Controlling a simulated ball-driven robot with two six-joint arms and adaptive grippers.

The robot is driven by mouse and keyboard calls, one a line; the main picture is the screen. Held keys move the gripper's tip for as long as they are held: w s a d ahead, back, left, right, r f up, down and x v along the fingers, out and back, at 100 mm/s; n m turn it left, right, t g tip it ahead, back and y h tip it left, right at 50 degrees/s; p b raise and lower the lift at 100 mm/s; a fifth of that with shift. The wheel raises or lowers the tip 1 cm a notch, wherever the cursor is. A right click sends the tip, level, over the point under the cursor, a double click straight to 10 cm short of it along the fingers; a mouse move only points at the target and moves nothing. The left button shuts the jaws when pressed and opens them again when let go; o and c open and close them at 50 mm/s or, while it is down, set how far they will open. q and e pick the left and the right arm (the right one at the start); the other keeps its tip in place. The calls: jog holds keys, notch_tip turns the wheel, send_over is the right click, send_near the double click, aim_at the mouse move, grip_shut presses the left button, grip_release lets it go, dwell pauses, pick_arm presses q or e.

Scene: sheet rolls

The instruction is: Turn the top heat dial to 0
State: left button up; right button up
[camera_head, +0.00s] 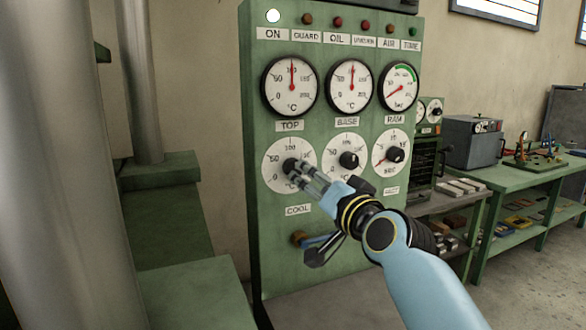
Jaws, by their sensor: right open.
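The top heat dial (276,180) is the left one of three white dials in the lower row on the green control panel (342,235). Its face carries marks such as 0, 50 and 100. My right gripper (294,170) is at this dial, with its fingertips over the dark knob at the centre. The jaws are open. The fingers hide most of the knob and the right part of the face, so I cannot tell where the knob points or whether they touch it. My left gripper is not in view.
The base dial (343,157) and the time dial (392,153) sit to the right. Round gauges, including the top gauge (289,86), are above. A lever (300,238) is below. A green workbench (500,180) stands at the right. Green machinery (185,250) and a grey column are at left.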

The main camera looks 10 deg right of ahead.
aim_at(295, 170)
jog(key=w, duration=0.3)
jog(key=w+a, duration=0.1)
jog(key=w, duration=0.1)
jog(key=shift+w+a, duration=0.1)
jog(key=shift+w, duration=0.3)
jog(key=w, duration=0.3)
jog(key=shift+a, duration=0.25)
jog(key=c, duration=1.1)
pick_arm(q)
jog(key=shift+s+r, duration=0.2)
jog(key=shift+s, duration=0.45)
pick_arm(e)
jog(key=shift+c, duration=0.4)
